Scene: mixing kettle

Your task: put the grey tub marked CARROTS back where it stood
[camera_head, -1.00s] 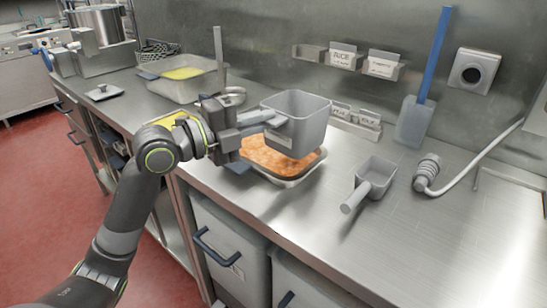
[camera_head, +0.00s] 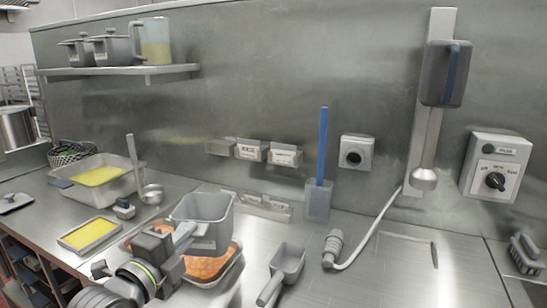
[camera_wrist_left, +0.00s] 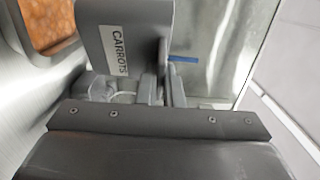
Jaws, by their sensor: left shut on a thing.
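The grey tub marked CARROTS (camera_head: 205,213) is held in the air above a metal tray of orange carrot pieces (camera_head: 209,264). Its white CARROTS label (camera_wrist_left: 119,50) faces the camera in the left wrist view, where the tub (camera_wrist_left: 137,18) fills the upper middle. My left gripper (camera_head: 172,246) is shut on the tub, on its near left side; the fingers are partly hidden by the wrist. The tub looks upright in the head view. My right gripper is not in view.
A small grey scoop (camera_head: 288,263) lies right of the carrot tray. A hose nozzle (camera_head: 333,243) lies farther right. Yellow-filled trays (camera_head: 90,234) and a ladle (camera_head: 151,192) are at left. Labelled holders (camera_head: 267,153) hang on the back wall. Bare counter lies at right.

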